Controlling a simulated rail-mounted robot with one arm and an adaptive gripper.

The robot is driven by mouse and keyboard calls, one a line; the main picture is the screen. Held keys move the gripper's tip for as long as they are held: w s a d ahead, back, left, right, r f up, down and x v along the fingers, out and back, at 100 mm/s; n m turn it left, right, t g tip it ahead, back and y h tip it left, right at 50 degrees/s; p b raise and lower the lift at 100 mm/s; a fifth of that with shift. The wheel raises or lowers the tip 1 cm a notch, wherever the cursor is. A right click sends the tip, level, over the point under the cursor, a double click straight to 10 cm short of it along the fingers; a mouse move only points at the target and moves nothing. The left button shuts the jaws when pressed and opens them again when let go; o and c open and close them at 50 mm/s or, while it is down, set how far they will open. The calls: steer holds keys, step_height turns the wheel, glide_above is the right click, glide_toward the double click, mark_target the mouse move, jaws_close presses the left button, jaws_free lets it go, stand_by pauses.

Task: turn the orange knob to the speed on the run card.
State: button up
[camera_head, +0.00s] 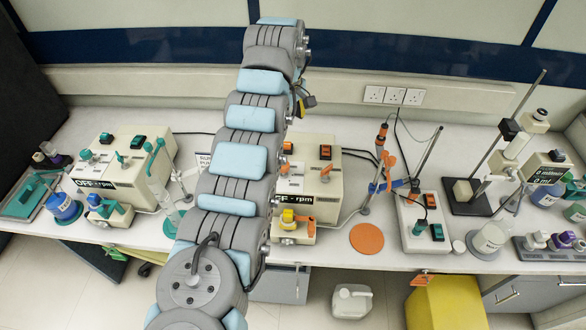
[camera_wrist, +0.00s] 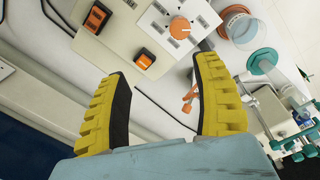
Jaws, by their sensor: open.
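The orange knob (camera_wrist: 180,28) sits on a pale panel with small printed labels around it; the labels are too small to read. In the head view my arm covers much of this cream pump unit (camera_head: 318,180), and its display (camera_head: 300,197) partly shows "FF - rpm". The run card (camera_head: 203,160) stands left of my arm, partly hidden; its speed is unreadable. My gripper (camera_wrist: 162,70) is open and empty, its yellow fingers wide apart. The knob lies beyond the fingertips, not between them. In the head view the gripper is mostly hidden behind my arm.
Two orange rocker switches (camera_wrist: 145,59) are on the same unit. A similar pump unit with teal controls (camera_head: 125,180) stands left. A clamp stand (camera_head: 385,160), an orange disc (camera_head: 366,238) and a white box with an orange switch (camera_head: 424,222) are to the right.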

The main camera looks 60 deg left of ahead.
mark_target(285, 164)
steer(key=shift+n+g+h, duration=0.3)
steer(key=f, duration=0.5)
steer(key=s+f, duration=0.1)
steer(key=f, duration=0.5)
steer(key=s+f, duration=0.1)
steer(key=f, duration=0.4)
steer(key=shift+s+d+f, duration=0.15)
steer(key=shift+s+d, duration=0.05)
steer(key=shift+d, duration=0.15)
steer(key=c, duration=1.2)
